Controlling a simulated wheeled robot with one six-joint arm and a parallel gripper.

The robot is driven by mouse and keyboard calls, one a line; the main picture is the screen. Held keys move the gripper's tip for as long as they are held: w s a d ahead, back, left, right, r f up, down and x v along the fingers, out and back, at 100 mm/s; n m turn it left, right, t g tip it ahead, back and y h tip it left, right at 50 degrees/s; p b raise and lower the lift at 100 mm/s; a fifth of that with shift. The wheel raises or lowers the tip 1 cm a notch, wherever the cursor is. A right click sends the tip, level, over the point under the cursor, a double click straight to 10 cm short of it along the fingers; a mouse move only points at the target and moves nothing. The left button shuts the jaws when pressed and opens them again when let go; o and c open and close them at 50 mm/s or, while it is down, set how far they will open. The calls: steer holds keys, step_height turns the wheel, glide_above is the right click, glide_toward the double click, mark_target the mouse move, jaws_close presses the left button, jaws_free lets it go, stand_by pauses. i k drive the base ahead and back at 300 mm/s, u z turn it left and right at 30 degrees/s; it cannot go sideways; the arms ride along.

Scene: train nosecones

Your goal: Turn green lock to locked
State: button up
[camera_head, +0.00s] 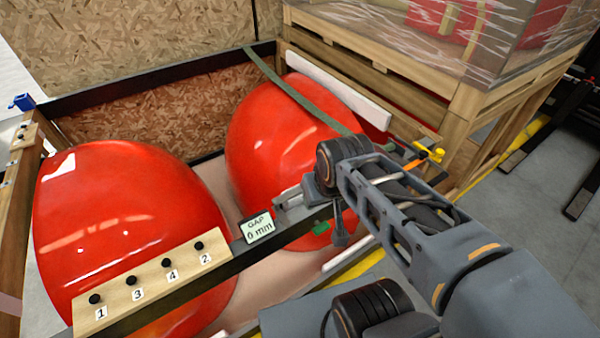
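The small green lock (320,227) sits on the dark front rail, right of the white "GAP 0 mm" sign. Part of it is hidden by my arm, and I cannot tell which way it is turned. My gripper (339,238) points down from the dark wrist joint, just right of the green lock. Its fingers are small and dark here, so I cannot tell whether they are open or shut, or whether they touch the lock.
Two red nosecones (130,215) (275,140) lie in the crate, the right one under a green strap (290,90). A wooden board (152,283) has numbered black knobs. A yellow handle (428,152) is at right, a blue one (22,102) at far left. A wrapped pallet load (440,70) stands behind.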

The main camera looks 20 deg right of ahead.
mark_target(321, 228)
steer(key=i, duration=0.1)
steer(key=k, duration=0.5)
steer(key=u, duration=3.45)
steer(key=k, duration=2.35)
steer(key=z, duration=1.95)
